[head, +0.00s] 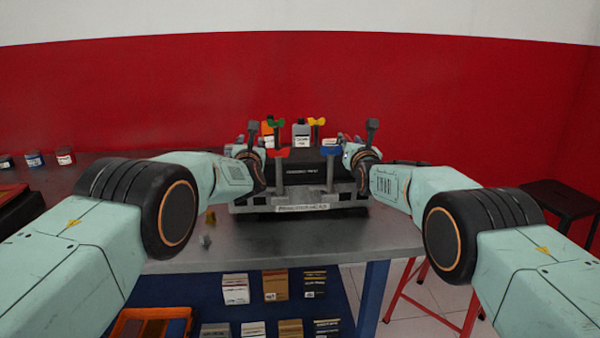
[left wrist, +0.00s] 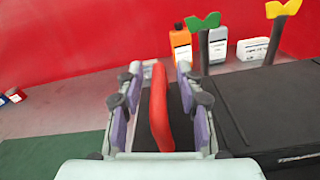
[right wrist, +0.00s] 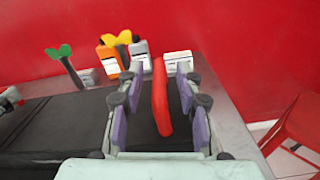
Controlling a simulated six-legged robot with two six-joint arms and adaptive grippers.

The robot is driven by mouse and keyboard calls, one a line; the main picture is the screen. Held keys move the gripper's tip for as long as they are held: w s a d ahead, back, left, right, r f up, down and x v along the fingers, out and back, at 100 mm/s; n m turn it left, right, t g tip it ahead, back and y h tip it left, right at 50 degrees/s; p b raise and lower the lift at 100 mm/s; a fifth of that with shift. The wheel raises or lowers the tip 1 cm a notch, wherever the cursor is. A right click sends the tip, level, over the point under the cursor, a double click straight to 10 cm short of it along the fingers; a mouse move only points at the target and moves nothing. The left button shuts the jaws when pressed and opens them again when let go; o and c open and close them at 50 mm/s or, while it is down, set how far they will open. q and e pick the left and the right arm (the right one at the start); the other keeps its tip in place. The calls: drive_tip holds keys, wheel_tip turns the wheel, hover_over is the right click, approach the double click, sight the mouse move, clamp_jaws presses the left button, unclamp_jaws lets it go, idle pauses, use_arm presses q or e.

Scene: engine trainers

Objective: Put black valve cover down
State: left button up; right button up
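The black valve cover (head: 304,172) sits level on the grey engine trainer (head: 300,208) at the middle of the table. In the left wrist view a red handle (left wrist: 160,108) stands between the fingers of my left gripper (left wrist: 160,100), with gaps on both sides. In the right wrist view another red handle (right wrist: 161,98) stands between the fingers of my right gripper (right wrist: 160,105), also with gaps. Both grippers are open around these handles, at the left and right ends of the cover. In the head view the handles are largely hidden by the grippers.
Green (left wrist: 203,22) and yellow (left wrist: 283,10) T-shaped handles rise behind the cover. Small jars (head: 34,160) stand far left. The table front (head: 350,238) is mostly clear; a red stool (head: 430,300) stands right.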

use_arm(q)
drive_tip(key=s+d, duration=0.1)
drive_tip(key=s, duration=0.9)
drive_tip(key=shift+s+d, duration=0.15)
drive_tip(key=shift+s, duration=0.05)
use_arm(e)
drive_tip(key=shift+s, duration=0.15)
drive_tip(key=s+d, duration=0.1)
drive_tip(key=s, duration=1)
drive_tip(key=shift+s+d, duration=0.25)
drive_tip(key=shift+s, duration=0.1)
idle(0.4)
